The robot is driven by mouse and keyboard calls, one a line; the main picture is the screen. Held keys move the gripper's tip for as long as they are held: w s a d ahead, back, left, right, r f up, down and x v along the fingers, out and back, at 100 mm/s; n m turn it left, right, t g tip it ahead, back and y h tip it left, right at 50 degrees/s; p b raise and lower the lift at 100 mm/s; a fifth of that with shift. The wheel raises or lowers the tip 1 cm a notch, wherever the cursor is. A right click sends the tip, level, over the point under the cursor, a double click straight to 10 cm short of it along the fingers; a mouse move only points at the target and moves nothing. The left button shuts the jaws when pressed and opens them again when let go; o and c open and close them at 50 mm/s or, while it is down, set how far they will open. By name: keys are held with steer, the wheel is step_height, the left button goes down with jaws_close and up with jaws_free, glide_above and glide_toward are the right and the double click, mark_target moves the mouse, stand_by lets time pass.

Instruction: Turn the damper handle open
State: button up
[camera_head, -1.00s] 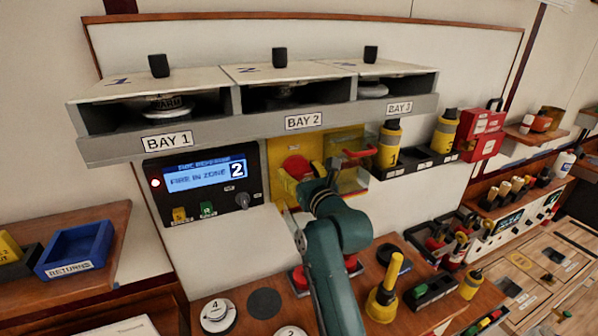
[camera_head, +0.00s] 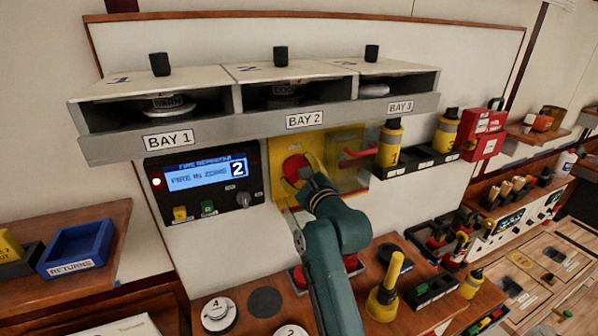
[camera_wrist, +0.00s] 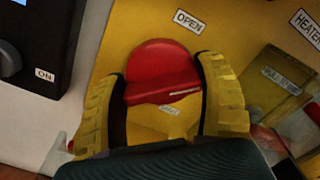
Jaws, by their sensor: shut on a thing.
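The damper handle (camera_wrist: 163,72) is a red round knob with a raised bar across it, on a yellow panel (camera_head: 284,150). In the wrist view an OPEN label (camera_wrist: 188,21) sits above it, and a smaller label I cannot read shows below the bar. The bar lies nearly level in that view. My gripper (camera_wrist: 160,88) has one yellow finger on each side of the handle and is shut on it. In the head view the red handle (camera_head: 293,167) shows just above my wrist, which hides part of it.
A dark display panel (camera_head: 205,185) is on the left. The bay shelf (camera_head: 262,125) overhangs above. A yellow-handled tool (camera_head: 388,290) stands on the bench to the right.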

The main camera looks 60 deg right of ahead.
steer(key=n+b, duration=0.1)
steer(key=n, duration=0.4)
steer(key=shift+n, duration=0.3)
steer(key=shift+n+b, duration=0.35)
steer(key=shift+n, duration=1.55)
steer(key=o, duration=1.2)
steer(key=shift+f, duration=0.1)
steer(key=shift+a, duration=0.15)
steer(key=v, duration=1.2)
